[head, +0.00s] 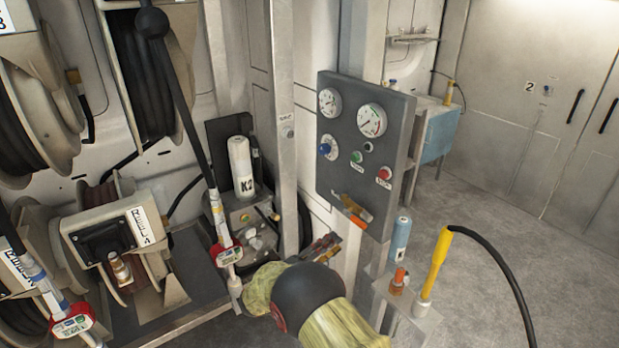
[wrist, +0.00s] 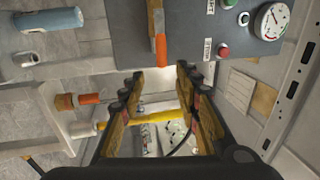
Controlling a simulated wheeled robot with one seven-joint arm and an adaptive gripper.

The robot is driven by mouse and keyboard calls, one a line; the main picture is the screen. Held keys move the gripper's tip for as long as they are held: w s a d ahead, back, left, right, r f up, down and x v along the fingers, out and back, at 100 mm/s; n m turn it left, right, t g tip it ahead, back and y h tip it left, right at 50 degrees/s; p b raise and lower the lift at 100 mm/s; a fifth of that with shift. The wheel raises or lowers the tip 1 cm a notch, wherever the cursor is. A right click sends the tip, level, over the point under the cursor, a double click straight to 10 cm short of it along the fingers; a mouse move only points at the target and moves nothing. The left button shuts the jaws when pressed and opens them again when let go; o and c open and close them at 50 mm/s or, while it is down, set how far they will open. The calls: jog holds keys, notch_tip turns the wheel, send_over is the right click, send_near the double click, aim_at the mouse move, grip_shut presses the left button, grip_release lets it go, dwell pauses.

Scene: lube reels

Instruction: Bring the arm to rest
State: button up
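My gripper (wrist: 160,82) shows in the wrist view with its two brown, black-tipped fingers spread apart. The space between the fingertips is empty, and nothing is held. In the head view my arm, green-yellow with a dark round joint, comes in at the bottom centre. Brown and red parts just beyond it look like my gripper's fingers, partly hidden by the arm. They are low in front of the grey gauge panel (head: 335,150). An orange-handled tool (head: 355,211) is on the panel's lower edge; it also shows in the wrist view (wrist: 160,47), above the fingertips.
A blue cylinder (head: 400,240), an orange-topped piece (head: 398,281) and a yellow handle (head: 436,262) with a black hose stand right of my arm. Hose reels (head: 100,225) and a white K2 cylinder (head: 241,165) are left. Open floor (head: 510,215) lies at right.

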jog(key=w+a+f+n+t+y, duration=0.1)
jog(key=w+a+f+n+y, duration=0.3)
jog(key=a+f+n+y, duration=0.25)
jog(key=w+a+f+n+t+y, duration=0.2)
jog(key=w+a+f+n+y, duration=0.1)
jog(key=a+f+n+y, duration=0.3)
jog(key=s+a+n+g+y, duration=0.3)
jog(key=s+a+n+y, duration=0.15)
jog(key=a+n, duration=0.2)
jog(key=s+d+r+n+g+y+p, duration=0.1)
jog(key=s+d+r+n+g+y, duration=0.15)
jog(key=s+r+n, duration=0.55)
jog(key=s+d+r+n+g+y+p, duration=0.15)
jog(key=s+r+g, duration=0.25)
jog(key=s, duration=0.7)
jog(key=s+d+r+n+h+p, duration=0.2)
jog(key=s+d+r, duration=0.5)
jog(key=s+d, duration=0.25)
jog(key=s+d+r+n+h+p, duration=0.1)
jog(key=s+d+r, duration=0.7)
jog(key=s, duration=0.3)
jog(key=s+d+r+m+t+p, duration=0.1)
jog(key=d+r+t, duration=0.1)
jog(key=r, duration=0.5)
jog(key=shift+d+r+h+p, duration=0.25)
jog(key=shift+d+h+p, duration=0.05)
jog(key=shift+d, duration=0.35)
